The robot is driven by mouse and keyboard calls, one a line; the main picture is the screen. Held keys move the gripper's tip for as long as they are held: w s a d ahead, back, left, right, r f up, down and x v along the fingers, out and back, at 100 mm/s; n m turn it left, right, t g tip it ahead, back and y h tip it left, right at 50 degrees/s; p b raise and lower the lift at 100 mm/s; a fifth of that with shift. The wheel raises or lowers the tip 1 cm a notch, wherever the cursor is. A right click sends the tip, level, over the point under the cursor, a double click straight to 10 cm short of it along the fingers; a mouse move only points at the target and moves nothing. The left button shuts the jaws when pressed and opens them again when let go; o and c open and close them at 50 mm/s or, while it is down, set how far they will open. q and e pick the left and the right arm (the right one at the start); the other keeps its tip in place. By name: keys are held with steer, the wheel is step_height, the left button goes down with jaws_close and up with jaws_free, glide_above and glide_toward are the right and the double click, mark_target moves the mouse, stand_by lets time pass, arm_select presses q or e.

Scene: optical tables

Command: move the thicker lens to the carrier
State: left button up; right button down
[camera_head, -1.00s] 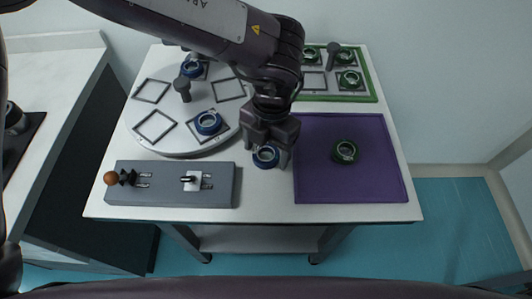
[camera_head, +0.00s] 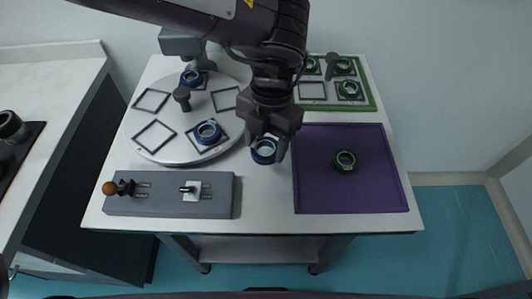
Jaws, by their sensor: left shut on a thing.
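My left gripper (camera_head: 267,143) is shut on a blue-ringed lens (camera_head: 263,152), held between its fingertips just left of the purple mat (camera_head: 320,195). The lens appears slightly above the white table. A green-ringed lens (camera_head: 344,162) lies on the mat. I cannot tell lens thickness, or which piece is the carrier. My right gripper is not in view.
A green-edged board (camera_head: 359,104) with several green-ringed lenses and an empty square stands at the back right. A grey block (camera_head: 160,205) with an orange-brown knob (camera_head: 109,188) lies at the front left. Dark posts (camera_head: 182,96) rise from the plate and board (camera_head: 332,64).

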mark_target(266, 147)
arm_select(q)
step_height(266, 147, up, 14)
steer(key=a+f+m+p, duration=0.1)
steer(key=a+f+m, duration=0.3)
steer(key=a+m, duration=0.2)
steer(key=a+f+m+t+p, duration=0.1)
steer(key=a+f+m, duration=0.3)
steer(key=a+m, duration=0.2)
steer(key=a+f+m+t+p, duration=0.1)
steer(key=a+f+m, duration=0.3)
steer(key=a+m, duration=0.1)
steer(key=shift+w+a+m, duration=0.4)
steer(key=shift+a, duration=0.25)
steer(key=shift+s+a+f+m, duration=0.1)
steer(key=shift+a+f+m, duration=0.3)
steer(key=shift+m, duration=0.2)
